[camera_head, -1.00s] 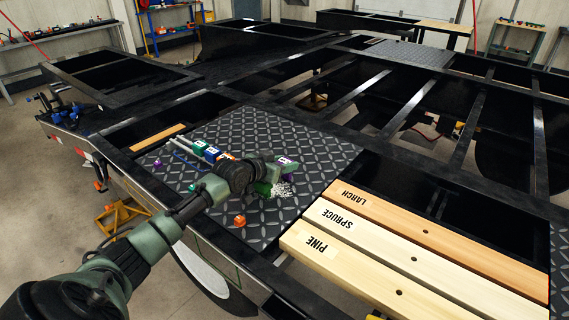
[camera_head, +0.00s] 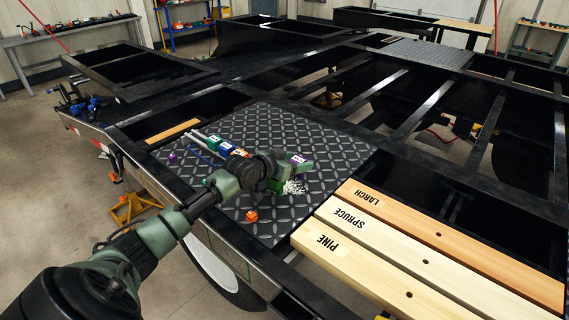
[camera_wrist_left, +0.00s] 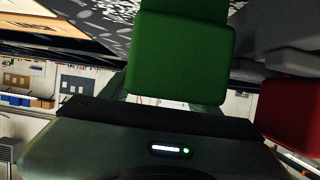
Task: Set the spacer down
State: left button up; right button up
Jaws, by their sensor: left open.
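I cannot tell for sure which piece is the spacer. A small orange piece (camera_head: 251,215) lies on the dark tread plate (camera_head: 335,150), in front of my left gripper. A small purple piece (camera_head: 172,155) lies near the plate's left edge. My left gripper (camera_head: 281,177) is open over the plate, close to a purple-labelled box (camera_head: 300,163) and a heap of small white bits (camera_head: 295,187). A green block (camera_wrist_left: 185,55) fills the middle of the left wrist view, with a red block (camera_wrist_left: 290,112) at right. Nothing is clearly seen between the fingers. My right gripper is out of view.
Boards marked LARCH (camera_head: 440,235), SPRUCE (camera_head: 420,256) and PINE (camera_head: 375,268) lie right of the plate. Open gaps lie between the black frame beams. The plate's far right part is clear.

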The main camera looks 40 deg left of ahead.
pick_arm(q)
jog(key=v, duration=0.9)
jog(key=shift+s, duration=0.4)
jog(key=shift+s+r, duration=0.35)
jog(key=shift+s, duration=0.2)
jog(key=shift+a+r, duration=0.1)
